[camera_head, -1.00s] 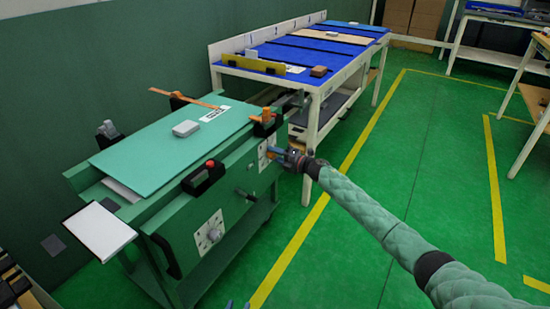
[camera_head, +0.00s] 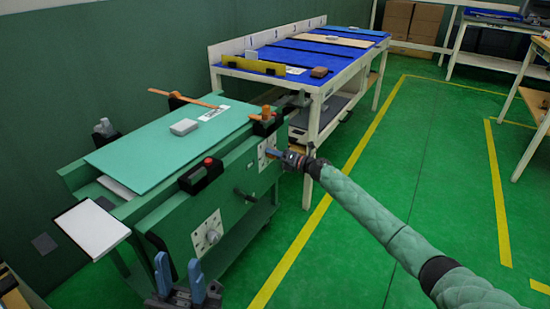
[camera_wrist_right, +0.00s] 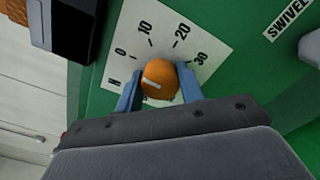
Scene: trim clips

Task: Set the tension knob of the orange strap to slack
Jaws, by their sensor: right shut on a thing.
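The orange strap (camera_head: 186,98) runs from a black buckle at the back edge of the green bench (camera_head: 120,213). An orange piece (camera_head: 265,114) sits in a black holder at the front edge. The orange tension knob (camera_wrist_right: 160,79) stands on a white dial plate marked 0, 10, 20 and 30. A pale line on the knob slants up to the left, roughly toward the 0. My right gripper (camera_wrist_right: 160,88) is shut on the knob, one blue finger on each side. In the head view my right gripper (camera_head: 273,155) covers the knob. My left gripper (camera_head: 180,275) is open and empty.
A second white dial plate (camera_head: 208,234) is on the bench front, with a black block with a red button (camera_head: 206,170) above it. A teal sheet bears a grey block (camera_head: 184,127). A blue-topped table (camera_head: 322,58) stands behind.

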